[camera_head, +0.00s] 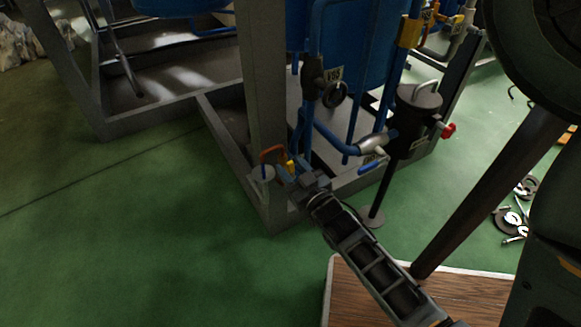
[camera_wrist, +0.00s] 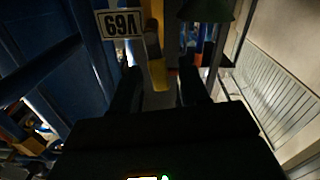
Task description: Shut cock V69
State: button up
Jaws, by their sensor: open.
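The V69 tag (camera_wrist: 122,23) shows upside down at the top of the wrist view. Just right of it is a yellow cock handle (camera_wrist: 157,73), which lies between the two dark fingers of my gripper (camera_wrist: 160,85). The fingers are apart, one on each side of the handle, and I cannot tell whether either touches it. In the head view my gripper (camera_head: 298,174) is low by the frame's grey post, with a bit of yellow (camera_head: 290,167) showing at its tip. The cock's body is mostly hidden there.
A grey post (camera_head: 262,80) stands right behind my gripper. Blue pipes and a valve tagged V85 (camera_head: 334,74) are above it. A dark vessel with a red knob (camera_head: 448,131) stands to the right. A wooden top (camera_head: 470,290) is in front. Green floor at left is clear.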

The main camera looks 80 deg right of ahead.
jog(key=shift+w+d, duration=0.35)
grip_shut()
